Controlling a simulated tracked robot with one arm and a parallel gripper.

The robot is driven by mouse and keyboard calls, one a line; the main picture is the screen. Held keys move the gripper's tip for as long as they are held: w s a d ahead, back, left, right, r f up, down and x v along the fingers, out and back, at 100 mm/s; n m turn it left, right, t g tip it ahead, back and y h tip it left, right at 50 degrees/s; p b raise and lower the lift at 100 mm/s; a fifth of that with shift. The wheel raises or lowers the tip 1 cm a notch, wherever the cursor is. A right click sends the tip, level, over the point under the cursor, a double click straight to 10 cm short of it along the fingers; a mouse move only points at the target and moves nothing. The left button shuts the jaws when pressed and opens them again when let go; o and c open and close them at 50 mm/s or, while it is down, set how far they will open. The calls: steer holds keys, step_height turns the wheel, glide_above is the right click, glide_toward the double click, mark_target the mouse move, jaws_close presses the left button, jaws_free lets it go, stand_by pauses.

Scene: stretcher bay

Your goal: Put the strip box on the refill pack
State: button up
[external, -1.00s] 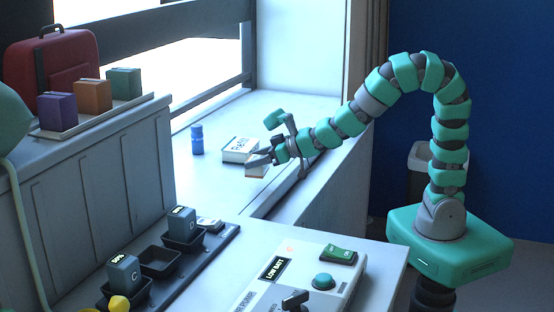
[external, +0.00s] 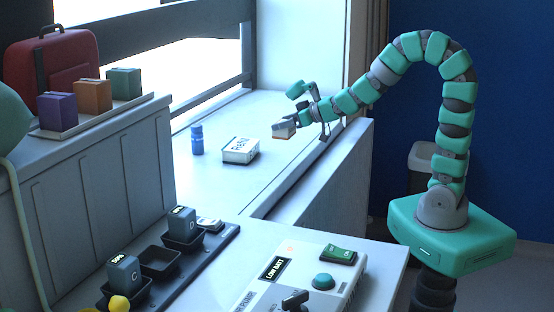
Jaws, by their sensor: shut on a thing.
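The refill pack (external: 240,151) is a white box with dark lettering on top, lying on the pale window ledge. The strip box (external: 284,132) is a small box with a tan side, to the right of the refill pack and apart from it. My gripper (external: 287,125) is shut on the strip box from above and the right. The gripper's fingers cover part of the strip box's top. I cannot tell whether the strip box touches the ledge.
A blue bottle (external: 197,140) stands on the ledge left of the refill pack. A wall panel and window frame bound the ledge at the back. In front are a battery rack (external: 160,262) and a control box (external: 300,280). A red case (external: 50,65) and several coloured boxes sit at left.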

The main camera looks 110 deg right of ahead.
steer(key=w+d, duration=0.3)
steer(key=d, duration=0.1)
steer(key=w+d+f+b, duration=0.1)
steer(key=w+d, duration=0.2)
steer(key=w, duration=0.1)
steer(key=w+d, duration=0.3)
steer(key=d, duration=0.1)
steer(key=shift+w+d+f+b, duration=0.3)
steer(key=shift+w+b, duration=0.05)
steer(key=shift+b, duration=0.05)
steer(key=shift+f+b, duration=0.45)
steer(key=shift+f, duration=1.25)
steer(key=shift+f, duration=0.15)
steer(key=o, duration=1)
steer(key=shift+c, duration=0.2)
steer(key=shift+r, duration=0.2)
steer(key=shift+s+a+r, duration=0.25)
steer(key=shift+s+a, duration=0.05)
steer(key=p+v, duration=0.2)
steer(key=v, duration=0.9)
